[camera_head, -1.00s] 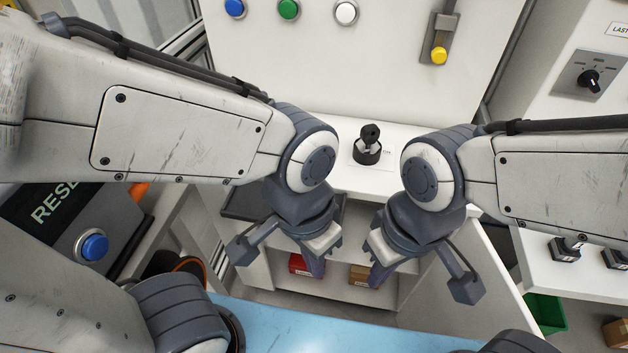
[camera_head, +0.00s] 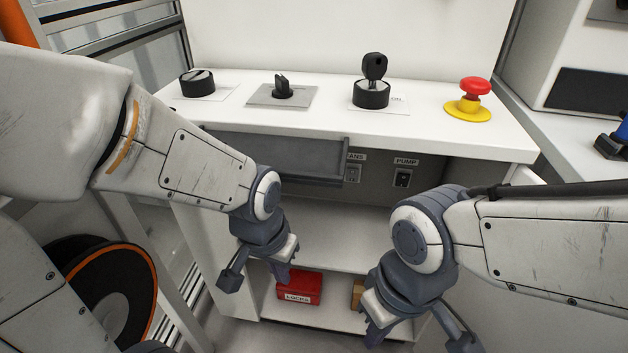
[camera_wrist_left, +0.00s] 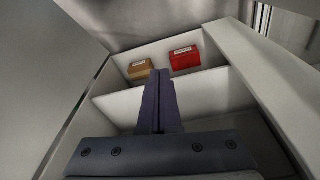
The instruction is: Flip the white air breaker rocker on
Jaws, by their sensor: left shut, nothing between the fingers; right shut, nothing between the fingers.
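I cannot make out a rocker marked air. A grey breaker panel (camera_head: 378,175) sits under the console's desk top. It carries a black rocker (camera_head: 403,178) labelled PUMP and a greyish rocker (camera_head: 353,173) whose label ends in ANS. A dark grey flap or tray (camera_head: 280,158) hides the panel's left part. My left gripper (camera_head: 283,278) is shut and empty, below and left of the panel, in front of the shelves; its closed fingers also show in the left wrist view (camera_wrist_left: 160,78). My right gripper (camera_head: 374,335) is shut and empty, below the panel.
The desk top (camera_head: 320,112) holds a black knob (camera_head: 198,84), a black selector (camera_head: 283,87), a key switch (camera_head: 372,82) and a red emergency stop (camera_head: 474,92). A red box (camera_head: 298,287) lies on a lower shelf. A cable reel (camera_head: 105,300) stands at left.

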